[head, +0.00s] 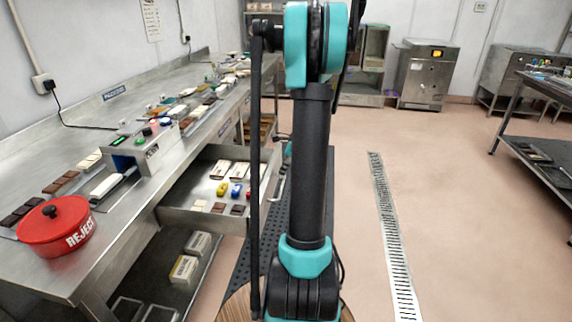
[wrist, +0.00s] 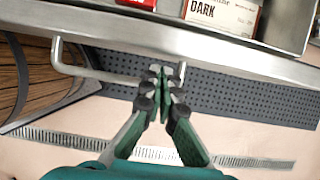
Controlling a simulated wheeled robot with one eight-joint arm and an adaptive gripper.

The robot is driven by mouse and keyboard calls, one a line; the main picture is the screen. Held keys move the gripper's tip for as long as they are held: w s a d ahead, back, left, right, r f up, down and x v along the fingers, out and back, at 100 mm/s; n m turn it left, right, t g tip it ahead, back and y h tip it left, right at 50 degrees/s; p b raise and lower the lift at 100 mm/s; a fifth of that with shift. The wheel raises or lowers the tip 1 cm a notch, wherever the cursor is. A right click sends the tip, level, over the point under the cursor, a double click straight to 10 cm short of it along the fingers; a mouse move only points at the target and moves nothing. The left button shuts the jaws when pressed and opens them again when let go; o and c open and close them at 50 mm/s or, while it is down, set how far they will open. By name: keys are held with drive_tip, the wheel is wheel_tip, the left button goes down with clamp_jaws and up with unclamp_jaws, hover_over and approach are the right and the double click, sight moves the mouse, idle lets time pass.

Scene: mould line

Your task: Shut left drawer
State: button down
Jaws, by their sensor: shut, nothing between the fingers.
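The left drawer (head: 178,214) is a steel drawer pulled out from under the bench in the head view. It holds chocolate bars and small coloured pieces. In the wrist view its steel front edge (wrist: 240,62) crosses the top, with a bent bar handle (wrist: 88,72) below it. My gripper (wrist: 167,72) is shut and empty, its fingertips close to the right end of the handle. I cannot tell whether they touch it. In the head view my arm hides most of the gripper and part of the drawer front.
The steel bench (head: 135,225) carries a red REJECT pot (head: 55,232), a control box (head: 150,140) and rows of chocolate. A lower shelf holds boxes (head: 185,268). The floor to the right, with a drain grate (head: 390,235), is clear. Another table (head: 540,125) stands far right.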

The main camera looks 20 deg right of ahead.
drive_tip(key=shift+x, duration=0.95)
drive_tip(key=shift+a, duration=0.1)
drive_tip(key=w+a, duration=0.6)
drive_tip(key=a, duration=0.3)
drive_tip(key=w+a, duration=0.6)
drive_tip(key=a, duration=0.3)
drive_tip(key=w+a, duration=0.7)
drive_tip(key=a, duration=0.3)
drive_tip(key=shift+a+r, duration=0.1)
